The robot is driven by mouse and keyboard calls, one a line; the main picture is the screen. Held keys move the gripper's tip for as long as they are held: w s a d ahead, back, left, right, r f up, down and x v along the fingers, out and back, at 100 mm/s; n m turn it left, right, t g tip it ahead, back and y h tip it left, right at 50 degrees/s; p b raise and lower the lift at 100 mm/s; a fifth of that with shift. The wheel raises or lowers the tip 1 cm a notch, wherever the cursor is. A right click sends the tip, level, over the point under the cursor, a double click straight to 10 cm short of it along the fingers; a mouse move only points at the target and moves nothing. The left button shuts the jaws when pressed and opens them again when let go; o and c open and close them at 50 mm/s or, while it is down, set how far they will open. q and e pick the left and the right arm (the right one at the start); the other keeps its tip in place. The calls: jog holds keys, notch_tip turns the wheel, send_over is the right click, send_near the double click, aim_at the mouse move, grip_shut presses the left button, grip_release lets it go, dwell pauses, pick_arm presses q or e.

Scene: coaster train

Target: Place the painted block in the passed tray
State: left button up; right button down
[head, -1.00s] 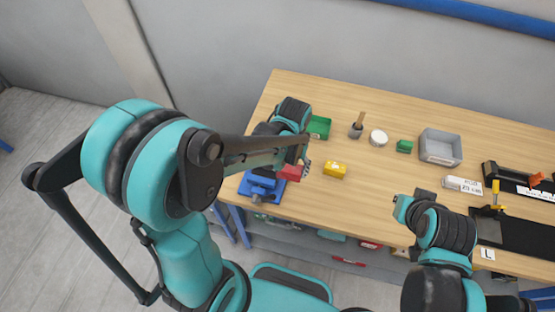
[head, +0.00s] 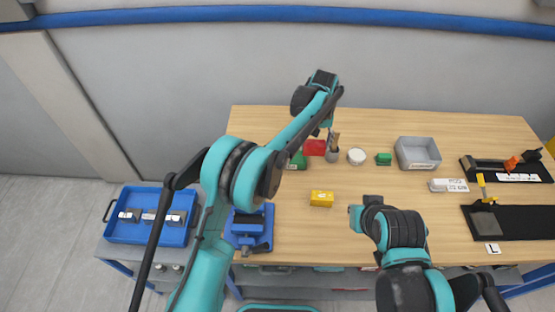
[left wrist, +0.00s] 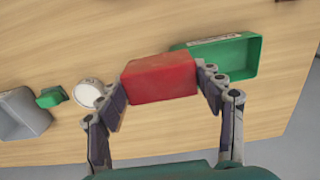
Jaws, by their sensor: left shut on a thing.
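My left gripper (head: 327,134) is shut on the red painted block (head: 314,147). In the left wrist view the red block (left wrist: 160,78) sits between the two fingers of the gripper (left wrist: 162,84). A green tray (head: 298,162) with a label on its rim is partly hidden by my left arm in the head view. In the left wrist view the green tray (left wrist: 238,55) lies just right of and behind the block, which overlaps its left end. The block's height above the table is hard to tell. My right gripper (head: 371,200) hangs over the front of the table, its fingers hidden.
A yellow block (head: 322,198) and blue vise (head: 249,230) are nearer. A blue tray (head: 150,227) holds metal pieces at left.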

pick_arm(q)
jog(key=w+a+f, duration=0.1)
jog(key=a+f, duration=0.1)
jog(key=a, duration=0.1)
jog(key=w+a+f+b, duration=0.1)
jog(key=w+a+f, duration=0.1)
jog(key=a, duration=0.1)
jog(key=w+a+f, duration=0.1)
jog(key=a+f, duration=0.1)
jog(key=a, duration=0.2)
jog(key=shift+w+a+f+b, duration=0.1)
jog(key=shift+w+f+b, duration=0.2)
jog(key=shift+w+f, duration=0.1)
notch_tip(320, 180, down, 4)
jog(key=shift+f+b, duration=0.1)
jog(key=shift+b, duration=0.35)
jog(key=o, duration=1.5)
